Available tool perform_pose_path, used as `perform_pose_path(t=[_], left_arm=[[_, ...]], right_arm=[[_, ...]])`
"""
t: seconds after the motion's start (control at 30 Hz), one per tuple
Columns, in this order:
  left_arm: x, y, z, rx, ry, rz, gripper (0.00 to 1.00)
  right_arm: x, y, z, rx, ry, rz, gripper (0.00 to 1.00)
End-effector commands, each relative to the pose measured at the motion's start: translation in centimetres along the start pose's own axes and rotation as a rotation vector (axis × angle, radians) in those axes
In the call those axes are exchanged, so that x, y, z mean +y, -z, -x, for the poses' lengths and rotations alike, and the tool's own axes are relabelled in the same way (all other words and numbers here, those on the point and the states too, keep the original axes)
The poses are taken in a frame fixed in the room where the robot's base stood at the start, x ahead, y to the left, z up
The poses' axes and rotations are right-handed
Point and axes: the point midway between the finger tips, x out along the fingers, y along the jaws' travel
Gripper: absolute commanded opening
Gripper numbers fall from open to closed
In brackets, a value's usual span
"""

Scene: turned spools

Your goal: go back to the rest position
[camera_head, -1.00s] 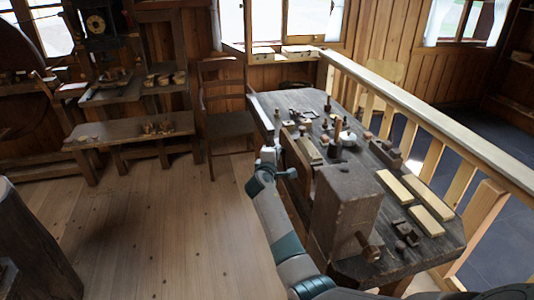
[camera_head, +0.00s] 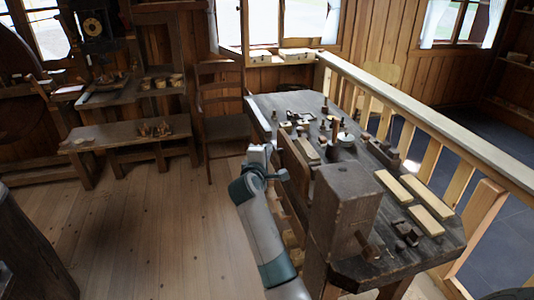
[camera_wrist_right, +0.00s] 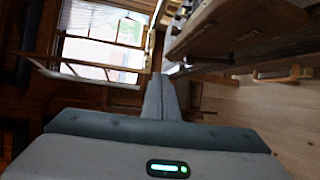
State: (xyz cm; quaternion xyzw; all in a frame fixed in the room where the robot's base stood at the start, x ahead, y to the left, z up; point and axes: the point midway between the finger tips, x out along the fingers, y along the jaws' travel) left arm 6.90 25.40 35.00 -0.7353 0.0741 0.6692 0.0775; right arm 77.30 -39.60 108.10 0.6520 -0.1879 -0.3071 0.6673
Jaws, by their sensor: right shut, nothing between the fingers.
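My right gripper (camera_head: 259,153) is in the head view, beside the left long edge of the dark workbench (camera_head: 440,258). Its grey and teal arm comes up from the bottom of the picture. In the right wrist view the two fingers (camera_wrist_right: 160,98) lie together, with nothing visible between them. The gripper appears apart from the bench, with open floor to its left. My left gripper is in neither view.
The bench holds a big wooden block (camera_head: 343,212), pale wooden bars (camera_head: 430,220) and several small turned pieces. A railing (camera_head: 430,110) runs along its right side. A chair (camera_head: 224,125) and a low bench (camera_head: 125,137) stand behind. The wooden floor (camera_head: 150,220) at left is clear.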

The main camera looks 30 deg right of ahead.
Motion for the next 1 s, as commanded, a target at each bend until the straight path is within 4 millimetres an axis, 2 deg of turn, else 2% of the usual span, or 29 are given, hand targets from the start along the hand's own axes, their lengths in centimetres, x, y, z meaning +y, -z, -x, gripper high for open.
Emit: perform_pose_path(t=[0.67, 0.77, 0.87, 0.97, 1.0], left_arm=[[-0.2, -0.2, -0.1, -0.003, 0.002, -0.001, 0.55], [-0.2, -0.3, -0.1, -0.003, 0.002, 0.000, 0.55], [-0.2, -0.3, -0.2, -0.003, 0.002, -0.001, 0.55], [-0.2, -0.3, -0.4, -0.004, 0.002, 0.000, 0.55], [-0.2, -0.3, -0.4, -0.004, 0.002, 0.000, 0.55]], right_arm=[[-0.3, 0.1, 0.2, 0.004, 0.004, 0.000, 0.00], [-1.6, 0.6, 0.1, 0.018, 0.018, 0.000, 0.00], [-4.2, 1.4, 0.1, 0.045, 0.047, -0.002, 0.00], [-8.4, 2.5, 0.1, 0.084, 0.094, -0.009, 0.00], [-10.5, 2.9, 0.2, 0.102, 0.119, -0.015, 0.00]])
